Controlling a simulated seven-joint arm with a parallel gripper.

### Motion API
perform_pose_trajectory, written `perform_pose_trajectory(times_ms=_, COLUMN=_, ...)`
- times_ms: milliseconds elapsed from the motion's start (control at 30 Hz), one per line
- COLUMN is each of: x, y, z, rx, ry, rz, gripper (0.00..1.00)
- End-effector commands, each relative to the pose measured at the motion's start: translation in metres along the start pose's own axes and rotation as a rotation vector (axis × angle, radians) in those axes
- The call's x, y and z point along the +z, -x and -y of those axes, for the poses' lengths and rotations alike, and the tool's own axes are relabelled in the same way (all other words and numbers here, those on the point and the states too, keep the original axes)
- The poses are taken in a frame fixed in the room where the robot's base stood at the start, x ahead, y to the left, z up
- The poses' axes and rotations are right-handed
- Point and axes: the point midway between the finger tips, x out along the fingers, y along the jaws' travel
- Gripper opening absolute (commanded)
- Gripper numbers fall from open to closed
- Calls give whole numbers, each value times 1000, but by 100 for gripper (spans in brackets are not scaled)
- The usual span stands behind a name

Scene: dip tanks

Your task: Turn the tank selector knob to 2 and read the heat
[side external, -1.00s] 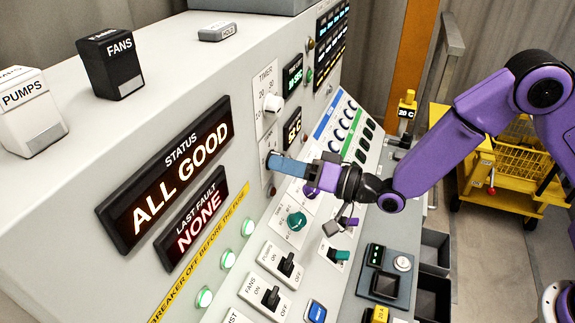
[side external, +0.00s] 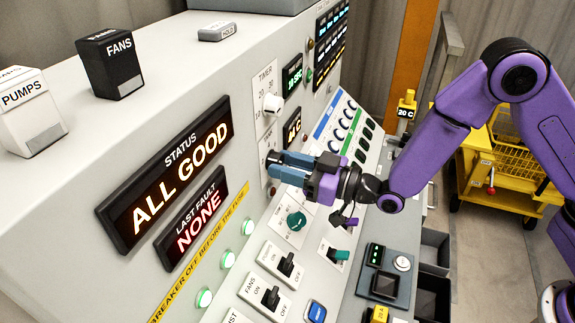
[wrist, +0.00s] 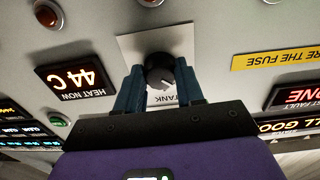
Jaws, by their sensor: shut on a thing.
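The tank selector knob (wrist: 159,70) is black and round with a pale pointer mark, on a white plate labelled TANK (wrist: 124,46). My gripper (wrist: 160,85) has one blue finger on each side of the knob and is shut on it. The wrist view is upside down, and I cannot make out which number the pointer meets.
The white timer knob (side external: 272,104) is above my gripper on the panel. A teal knob (side external: 296,221), the pumps switch (side external: 286,264) and the fans switch (side external: 270,298) lie below. Red and green lamps surround the HEAT NOW display. A yellow cart (side external: 500,180) stands at the right.

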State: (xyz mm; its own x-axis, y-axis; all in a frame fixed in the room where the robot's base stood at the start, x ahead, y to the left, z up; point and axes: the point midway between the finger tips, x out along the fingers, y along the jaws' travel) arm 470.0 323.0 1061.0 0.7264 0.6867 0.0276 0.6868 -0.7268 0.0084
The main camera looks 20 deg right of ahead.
Motion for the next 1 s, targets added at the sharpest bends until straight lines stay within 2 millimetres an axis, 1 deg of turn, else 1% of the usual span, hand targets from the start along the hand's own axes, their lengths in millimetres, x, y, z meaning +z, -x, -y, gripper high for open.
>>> perform_pose_trajectory(times_ms=200, x=0, y=0, z=-1, rx=-4, ry=144, rz=-6, gripper=7)
perform_pose_trajectory(times_ms=400, x=0, y=0, z=-1, rx=-6, ry=226, rz=-8, gripper=7)
perform_pose_trajectory(times_ms=633, x=-1, y=0, z=-1, rx=-8, ry=266, rz=-11, gripper=7)
perform_pose_trajectory(times_ms=1000, x=-1, y=0, z=-1, rx=-8, ry=270, rz=-11, gripper=7)
